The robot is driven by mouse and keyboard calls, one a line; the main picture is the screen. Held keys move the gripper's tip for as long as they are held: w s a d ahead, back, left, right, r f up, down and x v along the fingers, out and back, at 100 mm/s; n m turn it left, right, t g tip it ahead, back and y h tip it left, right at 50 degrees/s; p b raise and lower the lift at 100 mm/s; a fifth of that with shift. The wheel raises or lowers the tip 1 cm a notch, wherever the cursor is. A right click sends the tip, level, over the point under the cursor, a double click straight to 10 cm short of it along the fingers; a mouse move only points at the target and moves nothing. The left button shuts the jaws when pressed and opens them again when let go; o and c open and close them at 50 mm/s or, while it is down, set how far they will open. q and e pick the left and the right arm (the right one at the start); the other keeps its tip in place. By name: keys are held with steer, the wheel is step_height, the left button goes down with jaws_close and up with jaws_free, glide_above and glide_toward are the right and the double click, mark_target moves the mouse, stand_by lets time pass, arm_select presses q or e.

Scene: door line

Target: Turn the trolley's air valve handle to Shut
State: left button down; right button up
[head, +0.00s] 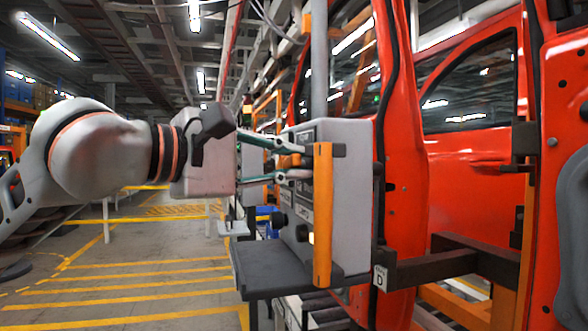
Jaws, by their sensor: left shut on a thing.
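A grey control box (345,195) is mounted on the trolley in front of the red car doors. My left gripper (291,161) comes in from the left at the box's left-facing panel. Its fingers are shut on a small orange piece, which looks like the air valve handle (289,160). The fingers cover much of the handle, so its exact angle and any Shut mark cannot be read. My right gripper is not in view.
An orange vertical bar (323,215) stands along the box's near edge. Dark knobs (278,220) sit low on the panel, above a dark shelf (272,268). Red doors (465,190) fill the right side. Yellow-striped floor (130,290) at left is clear.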

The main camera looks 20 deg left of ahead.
arm_select(q)
steer(key=shift+f+m+b, duration=0.35)
steer(key=shift+f+m, duration=0.1)
steer(key=shift+m, duration=0.05)
steer(key=shift+m+t+b, duration=0.3)
steer(key=shift+m+t, duration=0.1)
steer(key=shift+m, duration=0.1)
steer(key=c, duration=2)
jaws_free()
steer(key=shift+o, duration=0.2)
steer(key=shift+s, duration=0.1)
steer(key=v, duration=1.2)
steer(key=shift+f, duration=0.15)
